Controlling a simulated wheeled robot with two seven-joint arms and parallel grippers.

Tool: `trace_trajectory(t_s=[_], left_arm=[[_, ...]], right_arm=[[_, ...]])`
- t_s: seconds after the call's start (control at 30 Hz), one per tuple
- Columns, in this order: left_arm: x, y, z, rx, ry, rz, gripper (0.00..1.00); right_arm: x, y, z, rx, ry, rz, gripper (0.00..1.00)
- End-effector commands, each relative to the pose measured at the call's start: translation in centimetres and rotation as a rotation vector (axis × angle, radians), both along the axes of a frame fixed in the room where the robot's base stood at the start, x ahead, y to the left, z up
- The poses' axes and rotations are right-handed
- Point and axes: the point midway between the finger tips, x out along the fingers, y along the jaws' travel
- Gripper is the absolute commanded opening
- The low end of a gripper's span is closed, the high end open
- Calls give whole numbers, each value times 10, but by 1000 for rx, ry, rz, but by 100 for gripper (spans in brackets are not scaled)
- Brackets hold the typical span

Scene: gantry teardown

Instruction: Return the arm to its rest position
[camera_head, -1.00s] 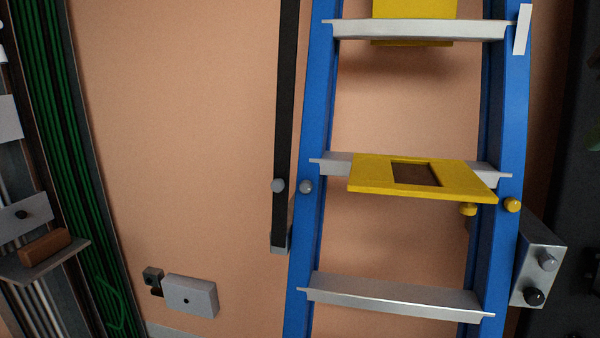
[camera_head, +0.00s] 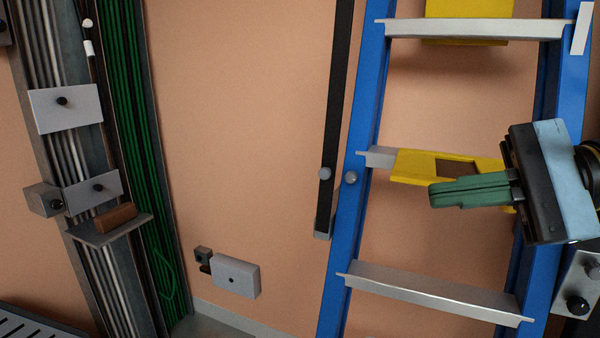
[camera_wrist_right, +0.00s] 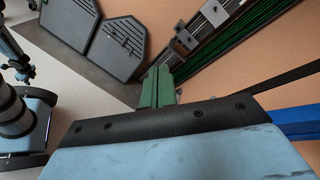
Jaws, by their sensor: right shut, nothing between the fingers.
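My right gripper (camera_head: 432,195) comes in from the right in the head view. Its green fingers are shut with nothing between them and point left, in front of the yellow tray (camera_head: 412,167) on the ladder. The same fingers show in the right wrist view (camera_wrist_right: 158,72), pointing away from the wrist with nothing held. The blue and black gripper body hides part of the tray and of the ladder's right rail. My left gripper is not in view.
A blue ladder (camera_head: 349,230) with grey rungs stands at the right. Green cables (camera_head: 135,150) and grey conduits run down the left, with a small shelf (camera_head: 110,232) holding a brown block (camera_head: 117,217). A grey box (camera_head: 235,280) sits low on the wall. Bare wall lies between.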

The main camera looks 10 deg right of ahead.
Motion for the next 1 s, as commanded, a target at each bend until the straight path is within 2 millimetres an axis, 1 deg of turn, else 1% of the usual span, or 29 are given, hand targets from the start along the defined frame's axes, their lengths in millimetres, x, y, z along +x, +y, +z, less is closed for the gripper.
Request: trace_trajectory(t_s=[0.03,0.07,0.1,0.17,0.2,0.27,0.3,0.37,0.4,0.47,0.5,0.53,0.57,0.6,0.63,0.67,0.7,0.73,0.77,0.8,0.87,0.9,1.0], left_arm=[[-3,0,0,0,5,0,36],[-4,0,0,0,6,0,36],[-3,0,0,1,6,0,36],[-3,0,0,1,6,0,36],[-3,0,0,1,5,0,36],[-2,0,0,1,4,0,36],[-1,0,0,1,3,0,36],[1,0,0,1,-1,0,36],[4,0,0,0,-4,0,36],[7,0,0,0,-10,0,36],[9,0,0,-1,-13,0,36],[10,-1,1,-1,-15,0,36],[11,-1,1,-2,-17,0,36],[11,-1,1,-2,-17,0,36],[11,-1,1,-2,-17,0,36],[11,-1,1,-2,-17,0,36],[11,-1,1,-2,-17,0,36],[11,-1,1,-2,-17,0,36],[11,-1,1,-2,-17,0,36],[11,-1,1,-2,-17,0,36],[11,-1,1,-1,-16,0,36],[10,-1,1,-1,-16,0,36],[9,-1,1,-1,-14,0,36]], right_arm=[[7,6,0,190,92,-18,0],[12,6,2,303,149,-35,0],[19,5,3,455,231,-60,0],[32,0,3,681,356,-101,0],[41,-7,0,830,445,-132,0],[55,-20,-9,1053,578,-183,0],[64,-30,-19,1202,669,-221,0],[77,-47,-40,1424,806,-284,0],[84,-58,-57,1570,896,-330,0],[92,-74,-89,1789,1027,-405,0],[95,-83,-114,1935,1112,-460,0],[95,-90,-134,2044,1173,-505,0],[94,-95,-156,2154,1233,-554,0],[91,-101,-185,2298,1307,-623,0],[86,-103,-208,2406,1357,-678,0],[80,-105,-230,2508,1402,-734,0],[70,-105,-259,2641,1454,-814,0],[61,-103,-280,-2575,-1400,825,0],[51,-101,-300,-2483,-1330,826,0],[36,-96,-325,-2366,-1239,830,0],[13,-87,-358,-2209,-1113,833,0],[-2,-80,-376,-2116,-1035,835,0],[-40,-60,-410,-1913,-868,841,0]])
